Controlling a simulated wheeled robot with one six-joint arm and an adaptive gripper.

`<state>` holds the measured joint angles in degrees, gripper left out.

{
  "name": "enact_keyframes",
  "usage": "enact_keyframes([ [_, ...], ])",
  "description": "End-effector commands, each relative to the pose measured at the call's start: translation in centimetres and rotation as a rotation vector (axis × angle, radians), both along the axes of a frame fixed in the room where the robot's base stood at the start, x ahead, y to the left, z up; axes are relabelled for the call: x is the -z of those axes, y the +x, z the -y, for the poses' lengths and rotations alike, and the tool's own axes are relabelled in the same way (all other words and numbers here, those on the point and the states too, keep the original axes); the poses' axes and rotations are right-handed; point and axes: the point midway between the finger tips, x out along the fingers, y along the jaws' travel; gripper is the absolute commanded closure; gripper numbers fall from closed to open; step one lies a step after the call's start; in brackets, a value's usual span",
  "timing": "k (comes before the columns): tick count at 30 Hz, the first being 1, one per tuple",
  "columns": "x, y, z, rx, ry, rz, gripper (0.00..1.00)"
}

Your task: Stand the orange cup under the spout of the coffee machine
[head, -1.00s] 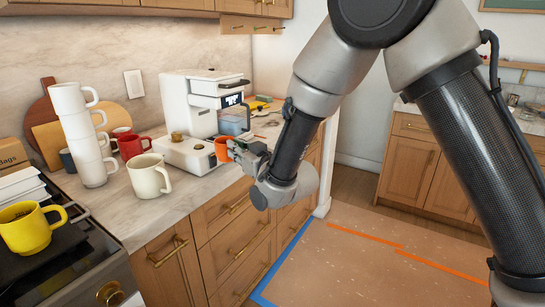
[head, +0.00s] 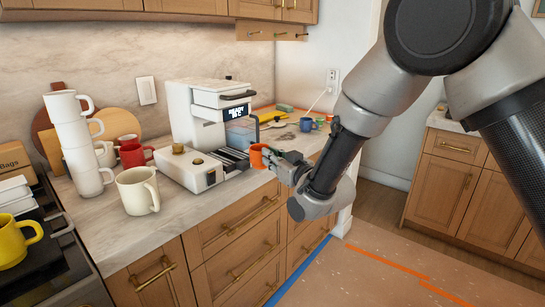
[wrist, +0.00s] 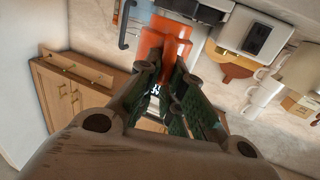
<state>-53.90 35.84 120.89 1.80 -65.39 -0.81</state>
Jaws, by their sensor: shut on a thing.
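The orange cup (head: 258,156) is held in my gripper (head: 274,160) at the front edge of the counter, to the right of the coffee machine. In the wrist view the orange cup (wrist: 166,40) sits between the fingertips of my gripper (wrist: 172,66), which is shut on it. The white coffee machine (head: 208,105) stands against the back wall, with a display and a dark drip tray (head: 231,158) facing right. The cup is apart from the machine, in front of and right of the tray. The spout itself is hard to make out.
A cream mug (head: 137,190), a red mug (head: 134,154) and a stack of white cups (head: 75,140) stand left of the machine. A blue cup (head: 306,124) and small clutter lie behind my gripper. A yellow mug (head: 14,240) is at the far left.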

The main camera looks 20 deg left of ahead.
Motion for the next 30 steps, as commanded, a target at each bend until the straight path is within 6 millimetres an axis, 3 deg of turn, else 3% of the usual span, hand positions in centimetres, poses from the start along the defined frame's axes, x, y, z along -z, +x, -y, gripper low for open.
enact_keyframes([
  [8, -0.1, 0.2, -0.6, -0.002, 0.001, 0.001, 1.0],
  [30, -0.1, 2.1, -5.1, -0.002, 0.002, 0.0, 1.0],
])
